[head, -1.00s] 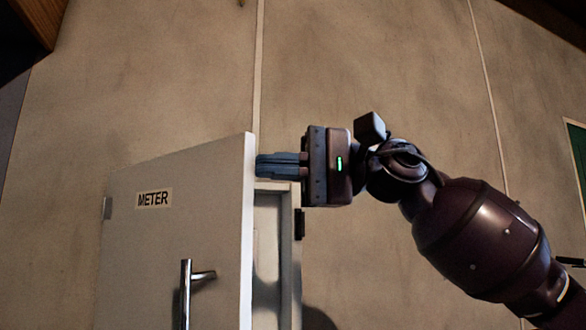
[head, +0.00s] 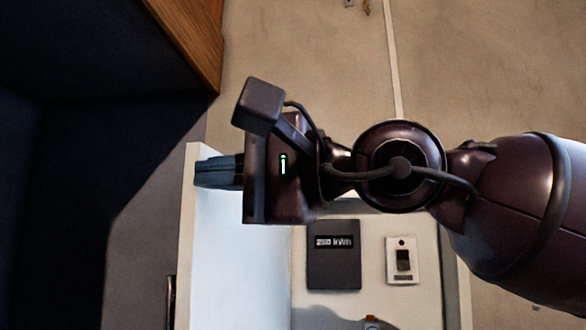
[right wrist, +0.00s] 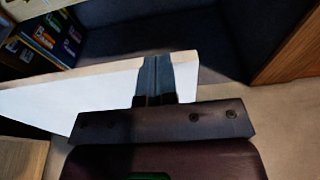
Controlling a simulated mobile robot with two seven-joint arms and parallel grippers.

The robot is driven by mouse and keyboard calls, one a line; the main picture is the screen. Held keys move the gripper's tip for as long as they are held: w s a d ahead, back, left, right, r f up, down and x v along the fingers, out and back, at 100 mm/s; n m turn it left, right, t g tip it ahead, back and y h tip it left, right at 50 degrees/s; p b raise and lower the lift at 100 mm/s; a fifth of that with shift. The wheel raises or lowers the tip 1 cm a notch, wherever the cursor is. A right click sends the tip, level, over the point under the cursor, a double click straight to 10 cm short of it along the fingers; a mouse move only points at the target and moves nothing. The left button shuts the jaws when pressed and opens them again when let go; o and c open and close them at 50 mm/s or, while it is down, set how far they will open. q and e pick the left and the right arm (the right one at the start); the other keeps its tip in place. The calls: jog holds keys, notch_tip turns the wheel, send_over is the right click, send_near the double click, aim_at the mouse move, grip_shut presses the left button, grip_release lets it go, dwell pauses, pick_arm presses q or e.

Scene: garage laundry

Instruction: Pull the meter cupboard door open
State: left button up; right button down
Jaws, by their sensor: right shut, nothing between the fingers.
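The meter cupboard door (head: 188,235) stands wide open, swung out to the left, its white inner face towards the cupboard. In the right wrist view the door (right wrist: 60,97) is a white panel behind the fingers. My right gripper (head: 200,171) is shut and empty, its blue fingers at the inner side of the door near the top edge. It also shows in the right wrist view (right wrist: 155,62), against the door panel. The door handle (head: 170,300) shows only partly at the lower left. My left gripper is not in view.
Inside the cupboard are a dark meter (head: 334,255) and a white switch plate (head: 402,260). A wooden edge (head: 190,40) hangs at the upper left. Dark blue surfaces fill the left side. A shelf with colourful items (right wrist: 55,38) shows in the right wrist view.

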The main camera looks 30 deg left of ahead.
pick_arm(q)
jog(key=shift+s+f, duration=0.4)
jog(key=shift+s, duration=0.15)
pick_arm(e)
jog(key=a, duration=0.1)
jog(key=s+a, duration=0.1)
jog(key=a, duration=0.1)
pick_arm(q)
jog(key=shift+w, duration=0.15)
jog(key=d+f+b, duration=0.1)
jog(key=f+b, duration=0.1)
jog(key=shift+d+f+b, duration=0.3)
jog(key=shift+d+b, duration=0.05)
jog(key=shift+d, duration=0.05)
pick_arm(e)
jog(key=s+d, duration=0.5)
jog(key=d, duration=0.6)
jog(key=shift+s+d, duration=0.4)
